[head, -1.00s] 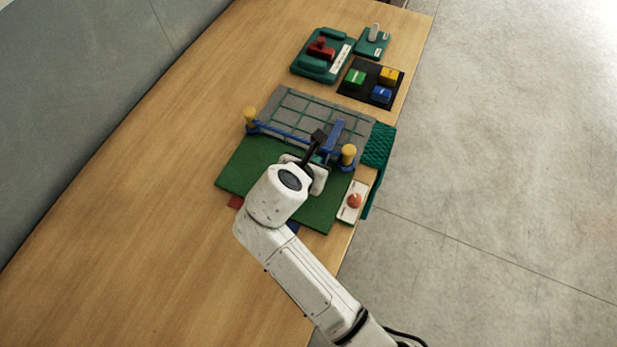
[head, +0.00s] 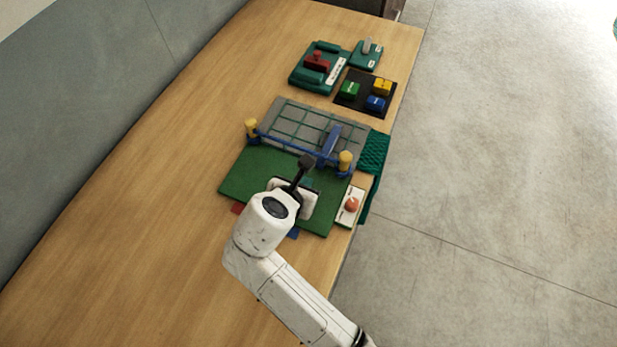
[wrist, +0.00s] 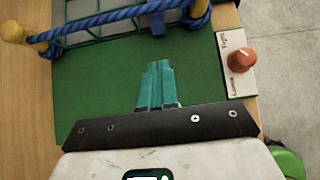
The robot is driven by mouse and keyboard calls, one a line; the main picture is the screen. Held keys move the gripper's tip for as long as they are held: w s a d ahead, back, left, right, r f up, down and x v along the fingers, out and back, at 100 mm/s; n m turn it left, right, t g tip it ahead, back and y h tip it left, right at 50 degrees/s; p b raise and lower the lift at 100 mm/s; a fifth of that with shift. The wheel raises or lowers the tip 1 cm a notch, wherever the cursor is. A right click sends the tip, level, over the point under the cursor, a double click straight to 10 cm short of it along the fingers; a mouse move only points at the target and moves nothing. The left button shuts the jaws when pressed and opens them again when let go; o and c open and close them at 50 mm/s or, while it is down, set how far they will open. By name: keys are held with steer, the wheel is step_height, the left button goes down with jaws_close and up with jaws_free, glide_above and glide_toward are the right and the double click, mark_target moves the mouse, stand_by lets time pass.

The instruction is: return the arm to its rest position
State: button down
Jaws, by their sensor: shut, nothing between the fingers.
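My arm, white, reaches in from the bottom of the head view. My gripper (wrist: 159,68) shows teal fingers shut together with nothing between them in the wrist view. It hangs over the green mat (head: 240,177), which also shows in the wrist view (wrist: 95,85). In the head view my wrist hides the fingertips and part of the mat.
Beyond the mat stand a blue bar between yellow posts (head: 345,160) and a grey gridded panel (head: 285,112). A panel with a red knob (head: 351,204) is at the right edge. A black tray (head: 362,103) holds coloured blocks. The table's left side (head: 130,190) is clear.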

steer(key=v, duration=0.7)
steer(key=shift+s+a, duration=0.1)
